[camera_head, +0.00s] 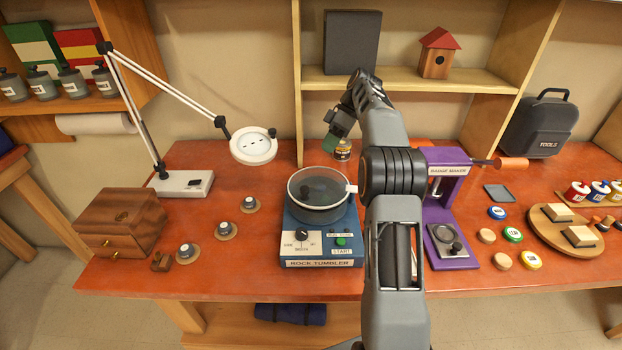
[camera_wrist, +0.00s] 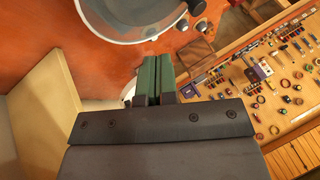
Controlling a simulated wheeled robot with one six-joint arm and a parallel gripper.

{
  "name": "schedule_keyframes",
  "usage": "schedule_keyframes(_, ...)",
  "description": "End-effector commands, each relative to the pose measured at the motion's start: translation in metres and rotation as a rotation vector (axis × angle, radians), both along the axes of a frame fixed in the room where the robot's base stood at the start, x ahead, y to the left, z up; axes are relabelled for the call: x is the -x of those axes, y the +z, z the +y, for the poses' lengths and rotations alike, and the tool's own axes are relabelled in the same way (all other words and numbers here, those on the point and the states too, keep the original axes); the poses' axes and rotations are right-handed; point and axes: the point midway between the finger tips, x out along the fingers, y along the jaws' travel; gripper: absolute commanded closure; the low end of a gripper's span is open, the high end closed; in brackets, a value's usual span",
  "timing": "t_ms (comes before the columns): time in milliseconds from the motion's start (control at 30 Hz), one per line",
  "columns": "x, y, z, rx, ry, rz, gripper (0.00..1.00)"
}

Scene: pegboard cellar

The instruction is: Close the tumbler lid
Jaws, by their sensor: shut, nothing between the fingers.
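The rock tumbler (camera_head: 318,262) stands on the orange table, a blue base with a dial, a green START button and a dark round drum (camera_head: 318,214). A clear lid with a pale rim (camera_head: 291,188) lies over the drum's mouth, with a white tab at its right. I cannot tell whether it is fully seated. The rim also shows at the top of the wrist view (camera_wrist: 112,38). My gripper (camera_head: 329,144) is behind and above the tumbler, apart from the lid. Its green fingers (camera_wrist: 157,75) are shut and empty.
A small can (camera_head: 343,150) stands behind the tumbler near my gripper. The purple badge maker (camera_head: 446,200) is close on the right. A magnifier lamp (camera_head: 253,145) reaches in from the left. A shelf (camera_head: 410,80) rises behind. Several round pieces lie left of the tumbler.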

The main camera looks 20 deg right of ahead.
Motion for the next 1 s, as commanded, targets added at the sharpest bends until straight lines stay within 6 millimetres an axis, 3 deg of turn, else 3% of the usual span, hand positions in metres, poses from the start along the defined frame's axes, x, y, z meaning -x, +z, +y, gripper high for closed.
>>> schedule_keyframes(400, 0.013, -0.065, 0.046, 0.001, 0.0, 0.003, 1.0)
schedule_keyframes(700, 0.037, -0.066, 0.063, 0.002, 0.0, 0.001, 1.0)
schedule_keyframes(1000, 0.044, -0.067, 0.069, 0.002, -0.002, 0.001, 1.0)
